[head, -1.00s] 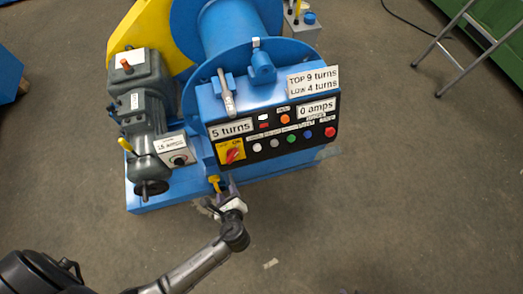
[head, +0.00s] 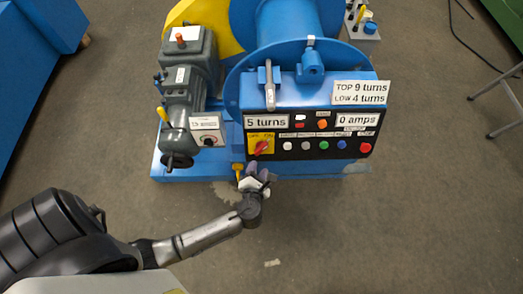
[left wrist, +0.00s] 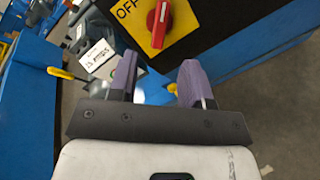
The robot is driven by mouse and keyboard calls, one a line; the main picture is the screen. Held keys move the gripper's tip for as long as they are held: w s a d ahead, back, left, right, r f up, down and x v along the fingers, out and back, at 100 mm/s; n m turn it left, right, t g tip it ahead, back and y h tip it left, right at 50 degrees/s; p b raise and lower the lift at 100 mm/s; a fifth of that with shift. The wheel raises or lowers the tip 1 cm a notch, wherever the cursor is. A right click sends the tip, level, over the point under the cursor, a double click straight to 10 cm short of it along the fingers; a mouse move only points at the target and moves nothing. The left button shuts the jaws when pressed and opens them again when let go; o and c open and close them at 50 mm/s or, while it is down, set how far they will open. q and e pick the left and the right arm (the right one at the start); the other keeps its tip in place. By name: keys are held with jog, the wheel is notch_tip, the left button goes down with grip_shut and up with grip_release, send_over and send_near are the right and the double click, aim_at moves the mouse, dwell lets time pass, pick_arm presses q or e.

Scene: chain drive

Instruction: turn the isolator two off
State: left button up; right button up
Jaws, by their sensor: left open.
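The isolator is a red rotary knob (head: 262,147) on a yellow plate (head: 252,151) at the lower left of the black control panel. In the left wrist view the red knob (left wrist: 158,25) stands at the top, its white mark pointing up, to the right of the word OFF on the yellow plate (left wrist: 182,22). A number on it cannot be read. My left gripper (head: 257,178) is just below the panel. In the left wrist view its two purple fingers (left wrist: 158,78) are apart and empty, short of the knob. My right gripper is not in view.
A yellow-handled lever (head: 239,170) is close beside my left gripper. A grey box with a dial (head: 207,135) stands left of the panel. Several coloured buttons and lamps are right of the knob, including a red button (head: 365,148). The floor in front is clear.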

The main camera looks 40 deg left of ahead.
aim_at(262, 151)
pick_arm(q)
jog(key=b+x, duration=0.2)
jog(key=x, duration=0.6)
jog(key=shift+w+f, duration=0.15)
jog(key=shift+w+a+f, duration=0.1)
jog(key=shift+w+a, duration=0.3)
jog(key=shift+w, duration=0.15)
jog(key=shift+c, duration=0.2)
grip_shut()
